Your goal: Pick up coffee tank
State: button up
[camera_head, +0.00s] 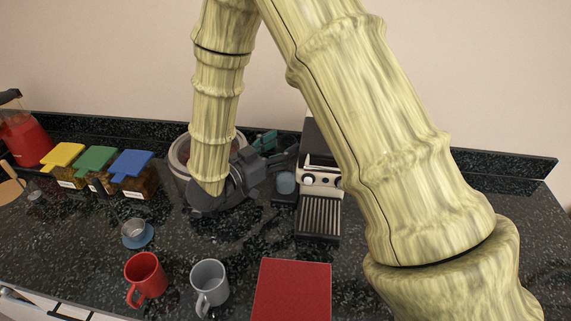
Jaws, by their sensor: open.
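My gripper (280,150) is open over the back of the counter, with its fingers pointing right toward the coffee machine (320,180). Teal parts show at its fingers; I see nothing held between them. A small blue-grey cup-like piece (286,184) sits at the machine's left side, just below the fingers. I cannot tell which thing is the coffee tank. Jars with yellow (63,155), green (97,160) and blue (132,164) lids stand at the left, well apart from my gripper, with dark contents. My arm hides part of the machine's surroundings.
A round pot-like vessel (180,152) stands behind my gripper, partly hidden. A red mug (147,275), a grey mug (209,285) and a red box or book (291,290) are in front. A small glass on a blue saucer (137,241) stands left. A red blender (24,138) stands far left.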

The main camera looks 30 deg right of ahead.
jog(key=shift+s+r, duration=0.1)
jog(key=shift+s, duration=0.1)
jog(key=c, duration=1.3)
jog(key=shift+r, duration=0.1)
